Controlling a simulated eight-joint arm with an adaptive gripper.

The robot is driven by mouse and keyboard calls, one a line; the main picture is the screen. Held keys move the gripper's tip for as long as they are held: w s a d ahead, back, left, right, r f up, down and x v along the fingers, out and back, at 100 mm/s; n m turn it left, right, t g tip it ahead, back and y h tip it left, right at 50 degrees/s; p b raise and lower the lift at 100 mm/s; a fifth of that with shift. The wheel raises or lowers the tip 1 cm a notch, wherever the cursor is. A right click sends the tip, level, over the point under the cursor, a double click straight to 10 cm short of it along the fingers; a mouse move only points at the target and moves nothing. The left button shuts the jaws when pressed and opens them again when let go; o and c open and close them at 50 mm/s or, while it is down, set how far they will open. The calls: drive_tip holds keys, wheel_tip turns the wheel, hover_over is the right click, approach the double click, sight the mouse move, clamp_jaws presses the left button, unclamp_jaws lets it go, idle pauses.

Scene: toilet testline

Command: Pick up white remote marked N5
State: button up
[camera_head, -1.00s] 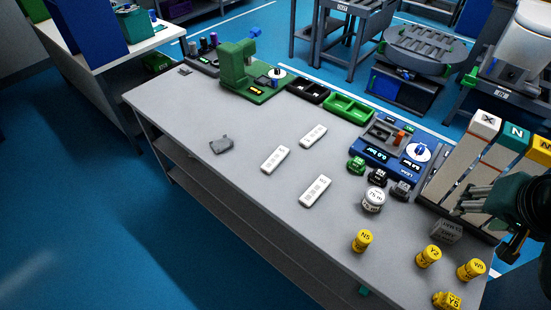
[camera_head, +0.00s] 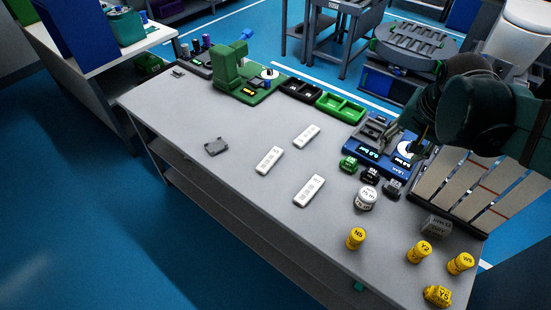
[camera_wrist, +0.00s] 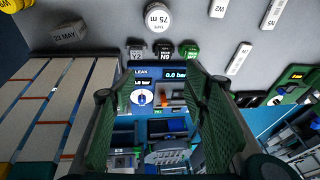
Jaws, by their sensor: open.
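Three white remotes lie apart on the grey table in the head view: one at the back (camera_head: 306,136), one at the left (camera_head: 269,160) and one at the front (camera_head: 309,190). Their markings are too small to read there. In the wrist view, the right-hand remote (camera_wrist: 271,14) has a mark that may be N5 or W5. Another remote (camera_wrist: 217,8) seems to read W2, and a third (camera_wrist: 238,58) is unclear. My gripper (camera_head: 396,142) is open above the blue leak tester, right of the remotes. Its green fingers (camera_wrist: 155,90) hold nothing.
The blue tester (camera_head: 380,153), small green and black blocks, a white round weight (camera_head: 366,198) and several yellow pieces, one marked N5 (camera_head: 356,238), stand right of the remotes. A green machine (camera_head: 240,80) and green tray (camera_head: 340,107) line the back.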

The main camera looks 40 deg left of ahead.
drive_tip(key=w+a+f+g+p, duration=0.1)
drive_tip(key=w+a+f, duration=0.15)
drive_tip(key=a, duration=1.05)
drive_tip(key=g+h+p, duration=0.2)
drive_tip(key=p, duration=0.1)
approach(270, 158)
drive_tip(key=shift+w+d+f+n, duration=0.2)
drive_tip(key=shift+d+n, duration=0.1)
drive_tip(key=shift+d, duration=0.1)
drive_tip(key=shift+s+a+f, duration=0.2)
drive_tip(key=shift+a+f, duration=0.05)
drive_tip(key=shift+f, duration=1.3)
